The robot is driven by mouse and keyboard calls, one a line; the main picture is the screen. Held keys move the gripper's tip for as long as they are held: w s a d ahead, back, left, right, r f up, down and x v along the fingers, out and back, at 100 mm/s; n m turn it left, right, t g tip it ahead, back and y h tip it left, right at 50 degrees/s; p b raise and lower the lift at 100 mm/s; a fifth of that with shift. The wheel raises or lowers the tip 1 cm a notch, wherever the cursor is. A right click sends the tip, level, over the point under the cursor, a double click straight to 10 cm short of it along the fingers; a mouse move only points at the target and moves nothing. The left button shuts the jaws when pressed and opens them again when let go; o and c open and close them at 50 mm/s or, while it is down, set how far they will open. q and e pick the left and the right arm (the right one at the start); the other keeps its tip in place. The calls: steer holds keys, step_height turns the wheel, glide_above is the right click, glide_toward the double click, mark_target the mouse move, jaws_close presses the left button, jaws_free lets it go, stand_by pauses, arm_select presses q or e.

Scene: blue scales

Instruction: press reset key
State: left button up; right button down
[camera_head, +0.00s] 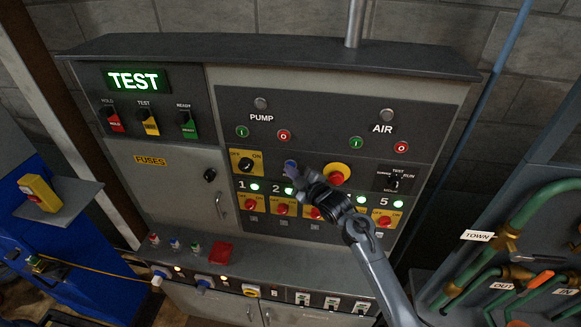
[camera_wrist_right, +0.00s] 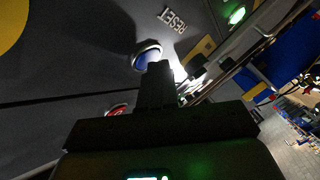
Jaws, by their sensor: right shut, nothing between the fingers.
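The reset key is a round blue button with a pale ring (camera_wrist_right: 147,54), beside a white "RESET" label (camera_wrist_right: 172,20) on the dark panel in the right wrist view. In the head view a bit of the blue key (camera_head: 290,165) shows just left of my right gripper (camera_head: 301,172). My right gripper is shut and empty. In the wrist view its fingertips (camera_wrist_right: 158,72) overlap the lower right edge of the key; I cannot tell whether they touch it. The gripper and forearm hide part of the panel around the key. My left gripper is not in view.
A yellow-ringed red button (camera_head: 336,174) sits just right of the gripper. Below is a row of red rotary switches on yellow plates (camera_head: 282,208). Green and red pump buttons (camera_head: 284,135) sit above. A ledge with sockets (camera_head: 202,281) juts out below the panel.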

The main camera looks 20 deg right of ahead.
steer(key=shift+s, duration=0.1)
stand_by(0.3)
steer(key=shift+s+a+p, duration=0.1)
steer(key=shift+s+p, duration=0.05)
steer(key=shift+p, duration=0.2)
steer(key=shift+s+a+p, duration=0.25)
steer(key=shift+s+p, duration=0.05)
steer(key=shift+s, duration=0.15)
steer(key=s+a+p, duration=0.1)
steer(key=s+p, duration=0.1)
steer(key=s, duration=0.1)
steer(key=s+a+p, duration=0.1)
steer(key=shift+s+a, duration=0.15)
steer(key=shift+a, duration=0.15)
